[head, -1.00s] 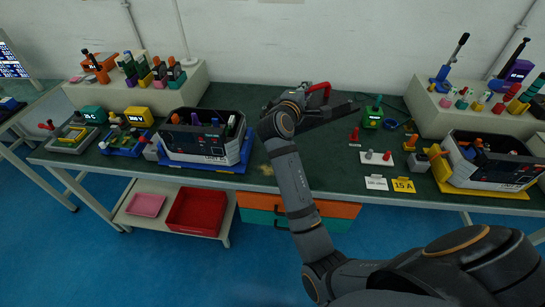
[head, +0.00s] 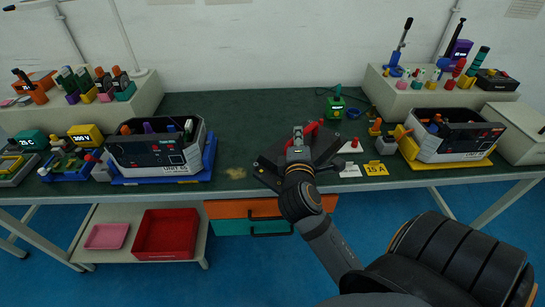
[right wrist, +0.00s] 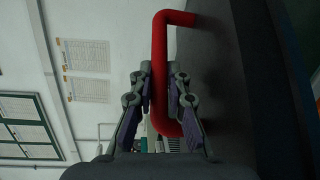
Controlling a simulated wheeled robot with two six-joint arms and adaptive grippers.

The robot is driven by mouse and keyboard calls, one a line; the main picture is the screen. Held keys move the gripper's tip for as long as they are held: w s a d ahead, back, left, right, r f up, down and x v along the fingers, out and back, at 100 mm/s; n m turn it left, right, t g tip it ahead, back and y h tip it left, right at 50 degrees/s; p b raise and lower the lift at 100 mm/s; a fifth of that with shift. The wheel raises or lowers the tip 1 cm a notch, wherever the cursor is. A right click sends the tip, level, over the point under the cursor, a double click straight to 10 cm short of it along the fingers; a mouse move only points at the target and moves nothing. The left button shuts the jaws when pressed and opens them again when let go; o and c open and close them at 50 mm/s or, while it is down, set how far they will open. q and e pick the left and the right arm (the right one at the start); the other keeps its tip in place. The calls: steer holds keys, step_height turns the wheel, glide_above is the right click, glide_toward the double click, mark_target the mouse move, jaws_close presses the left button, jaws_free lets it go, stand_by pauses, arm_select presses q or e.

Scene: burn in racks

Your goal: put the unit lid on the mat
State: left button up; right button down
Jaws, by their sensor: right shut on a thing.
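My right gripper (head: 301,142) is shut on the red handle (head: 313,131) of the dark unit lid (head: 275,162), near the front middle of the bench. In the right wrist view the two fingers (right wrist: 160,105) close around the red handle (right wrist: 159,60), with the dark lid (right wrist: 228,75) beside it. I cannot tell whether the lid touches the bench. The bench has a dark green top (head: 240,115); I cannot make out a separate mat. The left unit (head: 155,152) and right unit (head: 448,140) stand open-topped. My left gripper is out of view.
The left unit stands on a blue base (head: 170,179), the right one on a yellow base (head: 465,163). A small green device (head: 336,105), a blue ring (head: 353,114) and a yellow "15 A" card (head: 376,169) lie right of the lid. Bench behind the lid is clear.

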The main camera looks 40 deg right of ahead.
mark_target(286, 137)
steer(key=w+f+b, duration=0.2)
steer(key=b, duration=0.2)
steer(key=shift+w+d+f, duration=0.15)
steer(key=shift+w+f, duration=0.05)
steer(key=shift+w+r, duration=0.15)
steer(key=shift+w, duration=0.6)
steer(key=shift+w+d+f, duration=0.1)
steer(key=shift+w+f, duration=0.1)
steer(key=shift+w, duration=0.35)
steer(key=shift+w+d+f, duration=0.1)
steer(key=shift+w+f, duration=0.05)
steer(key=shift+w, duration=0.4)
arm_select(q)
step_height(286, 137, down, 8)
steer(key=b, duration=0.2)
arm_select(e)
steer(key=shift+w+d+f, duration=0.1)
steer(key=shift+w+f, duration=0.9)
steer(key=shift+f, duration=0.6)
steer(key=shift+w+f, duration=1)
steer(key=shift+f, duration=0.55)
steer(key=shift+w+d+f, duration=0.1)
steer(key=shift+w+f, duration=0.9)
steer(key=shift+f, duration=0.6)
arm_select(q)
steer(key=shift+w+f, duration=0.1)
arm_select(e)
steer(key=shift+f, duration=0.15)
steer(key=c, duration=1.3)
jaws_free()
